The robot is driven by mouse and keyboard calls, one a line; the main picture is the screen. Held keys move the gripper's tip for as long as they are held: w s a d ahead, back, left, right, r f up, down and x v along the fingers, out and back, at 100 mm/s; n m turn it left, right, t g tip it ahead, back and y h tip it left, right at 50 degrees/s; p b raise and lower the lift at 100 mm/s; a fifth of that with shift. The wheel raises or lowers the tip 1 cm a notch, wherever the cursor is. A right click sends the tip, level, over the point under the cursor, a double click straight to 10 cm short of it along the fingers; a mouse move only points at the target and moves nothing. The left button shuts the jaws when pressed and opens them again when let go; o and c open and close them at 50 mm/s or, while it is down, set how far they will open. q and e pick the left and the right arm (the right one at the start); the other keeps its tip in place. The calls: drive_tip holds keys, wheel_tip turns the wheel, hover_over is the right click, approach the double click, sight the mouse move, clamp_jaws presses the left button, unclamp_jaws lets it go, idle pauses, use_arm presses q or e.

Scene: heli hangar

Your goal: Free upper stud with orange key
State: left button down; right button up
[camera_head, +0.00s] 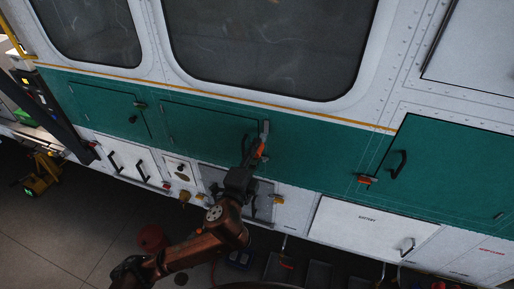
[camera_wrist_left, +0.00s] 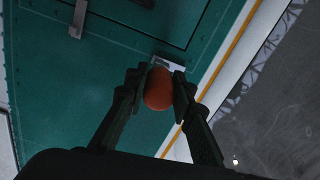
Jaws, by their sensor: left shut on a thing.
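My left gripper (camera_head: 258,154) reaches up to the green hatch panel (camera_head: 205,118) on the vehicle's side. It is shut on an orange key (camera_head: 261,148). In the left wrist view the key's rounded orange end (camera_wrist_left: 158,88) sits between the two fingertips (camera_wrist_left: 159,92). A pale metal fitting (camera_head: 265,128), which looks like the upper stud's place, is just above the key at the hatch's upper right corner. It also shows behind the key in the left wrist view (camera_wrist_left: 168,63). The key hides the stud itself, so I cannot tell whether they are engaged. My right gripper is not in view.
Another grey metal fitting (camera_wrist_left: 78,20) lies apart on the green panel. A red-orange handled piece (camera_head: 366,179) sticks out at the right, near a large green door (camera_head: 455,180). A white battery door (camera_head: 365,227) is below. Windows (camera_head: 270,45) lie above the hatch.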

use_arm(q)
drive_tip(key=shift+v, duration=1.9)
drive_tip(key=s+a+f+n+y+b, duration=0.1)
drive_tip(key=a+f+b, duration=0.5)
drive_tip(key=f, duration=0.7)
drive_tip(key=s+a+f+n+y+b, duration=0.1)
drive_tip(key=s+a+f+b, duration=0.3)
drive_tip(key=f+b, duration=0.6)
drive_tip(key=s+a+f+n+y+b, duration=0.1)
drive_tip(key=s+a+f+y+b, duration=0.2)
drive_tip(key=a+f+b, duration=0.5)
wheel_tip(320, 180, down, 8)
drive_tip(key=shift+s+a+r+n+t+y, duration=0.2)
drive_tip(key=shift+s+a+n+t+y, duration=0.1)
drive_tip(key=shift+a+t, duration=0.15)
